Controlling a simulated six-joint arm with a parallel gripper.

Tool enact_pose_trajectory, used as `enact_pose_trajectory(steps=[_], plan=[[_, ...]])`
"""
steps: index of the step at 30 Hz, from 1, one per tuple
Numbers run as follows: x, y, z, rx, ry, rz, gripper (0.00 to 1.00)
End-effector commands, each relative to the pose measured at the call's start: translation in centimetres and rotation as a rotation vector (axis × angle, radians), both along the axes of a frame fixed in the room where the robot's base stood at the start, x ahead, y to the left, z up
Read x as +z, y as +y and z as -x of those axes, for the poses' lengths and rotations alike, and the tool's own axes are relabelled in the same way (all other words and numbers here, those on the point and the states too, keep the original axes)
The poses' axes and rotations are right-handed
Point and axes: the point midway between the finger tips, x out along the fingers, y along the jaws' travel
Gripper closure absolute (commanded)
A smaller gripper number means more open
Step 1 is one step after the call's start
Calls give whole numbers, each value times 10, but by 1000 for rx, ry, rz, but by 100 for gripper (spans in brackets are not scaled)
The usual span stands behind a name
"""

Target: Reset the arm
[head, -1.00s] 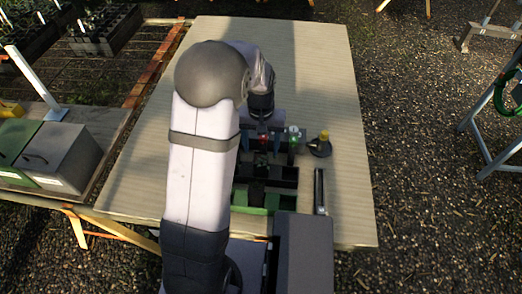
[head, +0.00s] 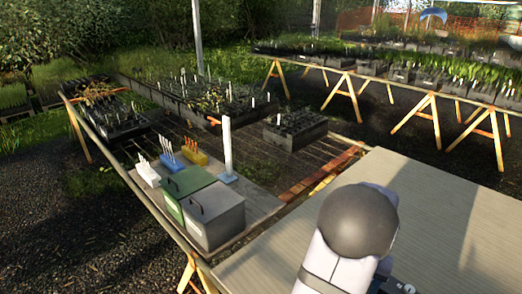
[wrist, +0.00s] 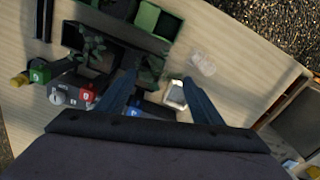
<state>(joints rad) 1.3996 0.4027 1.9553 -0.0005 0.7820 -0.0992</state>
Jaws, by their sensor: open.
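Beyond and left of the fingers lie a green tray (wrist: 148,17) and dark compartments with a leafy seedling (wrist: 92,48). A block with red and white round parts (wrist: 72,92) is at the left, and a small white-rimmed square (wrist: 176,95) is near the right finger. In the head view only my arm's rounded elbow shows, over the table (head: 450,200); the gripper is out of that picture.
Left of the table in the head view, a side bench holds a green-lidded bin (head: 185,183), a grey bin (head: 214,215), a white post (head: 227,148) and small racks of labels (head: 194,155). A black planter (head: 295,130) stands behind.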

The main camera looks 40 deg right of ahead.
Motion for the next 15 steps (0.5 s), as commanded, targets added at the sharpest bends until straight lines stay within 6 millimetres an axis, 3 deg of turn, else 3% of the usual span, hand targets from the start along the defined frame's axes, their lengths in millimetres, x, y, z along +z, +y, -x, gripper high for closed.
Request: enact_pose_trajectory(steps=[1,6,9,15], plan=[[4,15,-28,75,0,1,39],[14,73,-102,305,0,1,39],[18,114,-134,439,-1,1,39],[24,203,-174,708,-1,1,39]])
